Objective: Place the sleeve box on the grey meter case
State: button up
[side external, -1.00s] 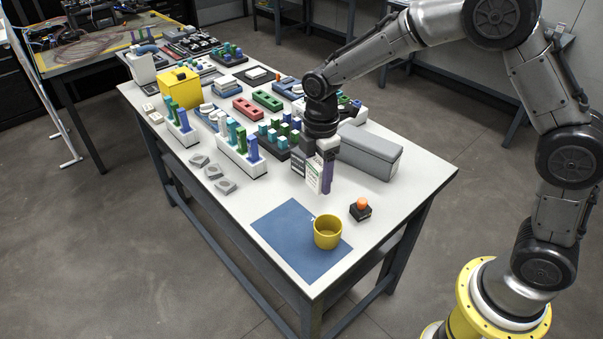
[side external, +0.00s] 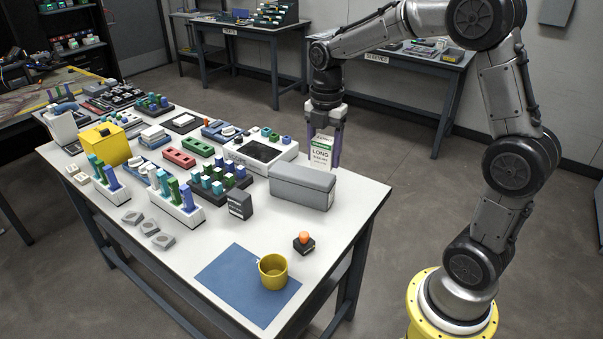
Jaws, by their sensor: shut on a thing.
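My gripper (side external: 323,158) has purple fingers and is shut on the sleeve box (side external: 321,151), a small white and green carton with "LONG" on its label. It holds the box upright, and in the picture the box shows just above the right part of the grey meter case (side external: 290,190). The case is a long, closed, flat-topped grey box on the white table. The lower edge of the sleeve box appears close to the far edge of the lid; I cannot tell whether they touch.
A dark carton (side external: 240,204) stands left of the case. A black and white device (side external: 262,150) lies behind it. In front are an orange-topped button (side external: 303,241) and a yellow cup (side external: 273,271) on a blue mat (side external: 228,282). Racks of coloured pieces fill the left.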

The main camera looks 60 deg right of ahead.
jog(key=d+r+m, duration=0.1)
jog(key=d, duration=0.2)
send_over(302, 172)
jog(key=s, duration=0.1)
jog(key=f, duration=0.8)
jog(key=shift+a+f, duration=0.25)
jog(key=shift+a, duration=0.05)
jog(key=shift+w+d+f, duration=0.2)
jog(key=shift+w+f, duration=0.2)
jog(key=shift+f, duration=1.8)
jog(key=shift+f, duration=0.2)
jog(key=o, duration=1.4)
jog(key=shift+r, duration=0.15)
